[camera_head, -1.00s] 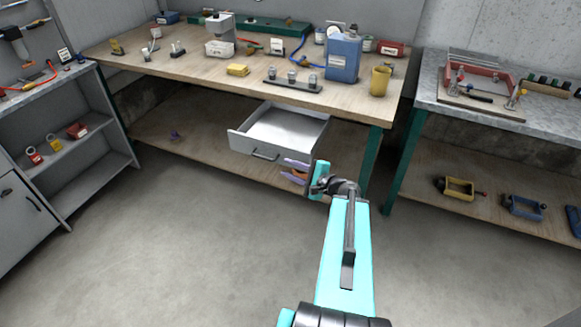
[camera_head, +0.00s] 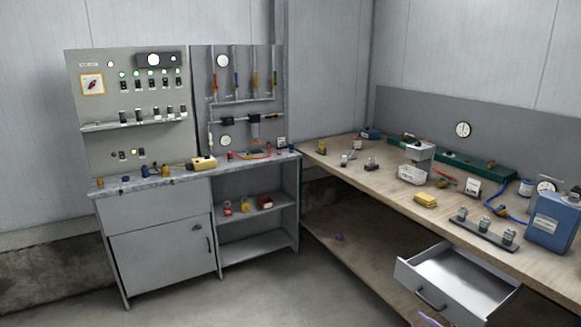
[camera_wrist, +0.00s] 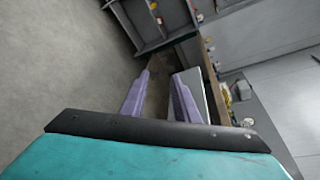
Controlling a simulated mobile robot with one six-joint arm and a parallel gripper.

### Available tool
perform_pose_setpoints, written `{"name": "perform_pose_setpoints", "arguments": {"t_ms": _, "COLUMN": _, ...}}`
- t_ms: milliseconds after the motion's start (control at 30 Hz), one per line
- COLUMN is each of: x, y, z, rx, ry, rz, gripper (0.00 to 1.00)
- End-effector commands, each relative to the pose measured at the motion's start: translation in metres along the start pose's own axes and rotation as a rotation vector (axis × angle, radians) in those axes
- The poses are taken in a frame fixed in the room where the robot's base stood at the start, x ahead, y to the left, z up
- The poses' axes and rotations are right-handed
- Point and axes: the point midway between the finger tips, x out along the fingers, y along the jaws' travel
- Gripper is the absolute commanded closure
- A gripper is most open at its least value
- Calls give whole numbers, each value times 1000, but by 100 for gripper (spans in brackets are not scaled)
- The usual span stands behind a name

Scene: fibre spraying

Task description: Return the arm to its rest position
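My gripper (camera_wrist: 158,98) shows in the wrist view as two purple fingers, spread apart with nothing between them. The wrist picture is strongly tilted. In the head view only a small purple fingertip shows at the bottom edge, below the open drawer, and the rest of my arm is out of view. The open grey drawer (camera_head: 421,285) sticks out from under the wooden bench (camera_head: 385,205). In the wrist view a pale panel, which looks like the drawer, lies behind the right finger.
A grey control cabinet (camera_head: 160,250) with switches and a shelf unit (camera_head: 262,245) stand at left. The bench carries a blue canister (camera_head: 553,222), a yellow block (camera_head: 425,200) and a green case (camera_head: 470,165). Open floor lies in front of the cabinet and shelf.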

Motion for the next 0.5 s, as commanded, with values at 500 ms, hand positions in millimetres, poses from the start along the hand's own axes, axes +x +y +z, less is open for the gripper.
{"name": "perform_pose_setpoints", "arguments": {"t_ms": 500, "x": 81, "y": 160, "z": 109, "rx": -72, "ry": -196, "rz": 335, "gripper": 72}}
